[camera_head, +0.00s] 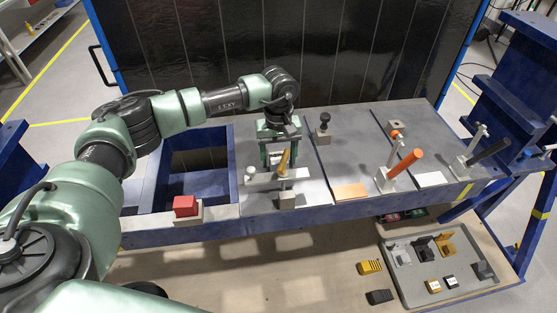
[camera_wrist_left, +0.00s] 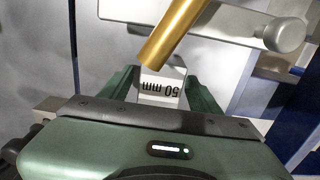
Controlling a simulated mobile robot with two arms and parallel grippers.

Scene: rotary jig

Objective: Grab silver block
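The silver block (camera_wrist_left: 162,86), marked "50 mm", shows between the green fingers of my left gripper in the left wrist view. The lettering appears upside down. My left gripper (camera_head: 279,158) points down at the left station of the bench in the head view, just behind a silver clamp bar (camera_head: 262,179) with a gold handle (camera_head: 284,162). The fingers lie close on both sides of the block; I cannot tell whether they touch it. In the head view the block is largely hidden by the clamp and gripper. My right gripper is not in view.
The gold handle (camera_wrist_left: 178,32) and clamp bar stand close beside the fingers. A red block (camera_head: 185,205) sits at the bench's front left. An orange-handled clamp (camera_head: 404,163) and a black-handled clamp (camera_head: 488,151) stand to the right. A grey parts tray (camera_head: 414,290) lies below.

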